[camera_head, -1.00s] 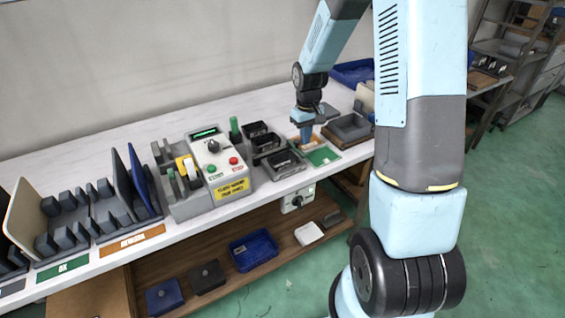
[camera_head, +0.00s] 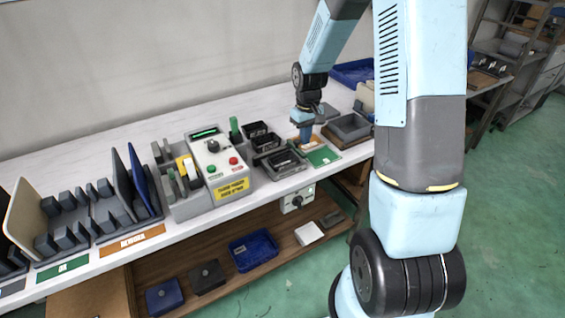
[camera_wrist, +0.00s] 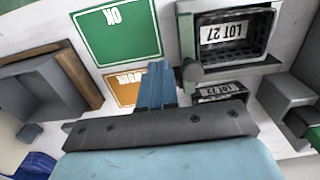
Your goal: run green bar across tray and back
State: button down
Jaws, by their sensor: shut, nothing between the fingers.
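A green bar (camera_head: 235,127) stands upright behind the machine, left of my gripper. A green piece, probably the same bar, shows at the right edge of the wrist view (camera_wrist: 311,129), beside a grey block. Black trays sit in grey stands: one (camera_head: 287,160) near the front edge and others behind it. In the wrist view one tray (camera_wrist: 235,44) carries a "LOT 27" label. My gripper (camera_head: 304,136) is shut and empty, just right of the trays. Its blue fingers (camera_wrist: 157,84) point at the orange and green cards. The fingertips' height above the table is hard to tell.
A control box (camera_head: 219,165) with buttons stands left of the trays. A green "OK" card (camera_wrist: 116,31) and an orange card (camera_wrist: 120,88) lie by the fingers. A grey bin (camera_head: 349,128) is close on the right. Slotted racks (camera_head: 75,220) fill the left.

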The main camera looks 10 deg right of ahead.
jog(key=shift+s+a, duration=0.7)
jog(key=shift+a, duration=1.4)
jog(key=shift+s+a, duration=0.65)
jog(key=shift+a, duration=1.45)
jog(key=shift+s+a, duration=0.7)
jog(key=shift+a, duration=1.4)
jog(key=shift+w+d, duration=0.15)
jog(key=shift+d, duration=0.25)
notch_tip(320, 180, up, 7)
jog(key=shift+r, duration=0.1)
jog(key=s+d+r+m+t, duration=0.1)
jog(key=s+d+r+t, duration=0.1)
jog(key=s+d+r, duration=0.4)
jog(key=s+d+r+m+t, duration=0.2)
jog(key=s+d+r, duration=0.4)
jog(key=s+r, duration=0.9)
jog(key=s+t, duration=0.1)
jog(key=s, duration=0.2)
jog(key=shift+s+d+r+m+t, duration=0.15)
jog(key=shift+s+r+m+t, duration=0.1)
jog(key=shift+r+m+t, duration=0.05)
